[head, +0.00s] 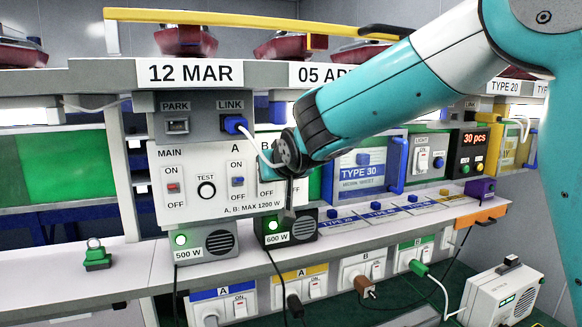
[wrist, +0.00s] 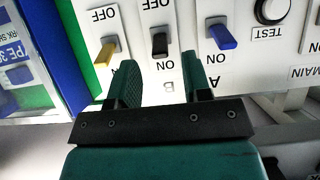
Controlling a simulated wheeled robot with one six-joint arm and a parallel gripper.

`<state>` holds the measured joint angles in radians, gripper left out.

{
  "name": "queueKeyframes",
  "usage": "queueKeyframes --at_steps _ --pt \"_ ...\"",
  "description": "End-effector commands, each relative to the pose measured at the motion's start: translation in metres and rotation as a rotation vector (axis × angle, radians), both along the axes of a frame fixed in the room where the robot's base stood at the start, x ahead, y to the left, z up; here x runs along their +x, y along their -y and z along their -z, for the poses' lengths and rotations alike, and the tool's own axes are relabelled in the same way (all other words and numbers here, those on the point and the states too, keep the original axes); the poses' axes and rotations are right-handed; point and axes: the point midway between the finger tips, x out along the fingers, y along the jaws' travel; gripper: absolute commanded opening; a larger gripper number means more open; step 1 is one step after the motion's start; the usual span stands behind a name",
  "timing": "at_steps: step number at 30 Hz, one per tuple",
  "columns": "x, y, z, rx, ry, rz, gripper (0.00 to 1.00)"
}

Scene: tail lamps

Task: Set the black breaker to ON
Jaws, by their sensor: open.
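The black breaker (wrist: 160,42) shows in the wrist view, between a yellow breaker (wrist: 107,50) and a blue breaker (wrist: 222,37). The view is upside down, with OFF above it and ON below it. I cannot tell for sure which way its lever is set. My gripper (wrist: 159,62) is open, its two fingers apart and empty, just short of the black lever and roughly in line with it. In the head view my gripper (head: 289,205) is in front of the white breaker panel (head: 205,205) and hides the black breaker.
A TEST knob (wrist: 272,10) is on the same panel. A blue plug with a white cable sits in the LINK socket (head: 234,124), close to my arm. Below are a 500 W box (head: 205,243) and a 600 W box (head: 287,227), both with green lights.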

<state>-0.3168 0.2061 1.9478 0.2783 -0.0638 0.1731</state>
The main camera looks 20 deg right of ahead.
Motion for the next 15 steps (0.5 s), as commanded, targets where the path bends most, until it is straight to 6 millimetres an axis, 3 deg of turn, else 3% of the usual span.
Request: queueKeyframes --at_steps 9,15 --pt "-0.072 -0.001 -0.034 0.003 0.008 -0.005 0.45" --pt "-0.106 -0.002 -0.055 0.002 0.005 -0.004 0.45"
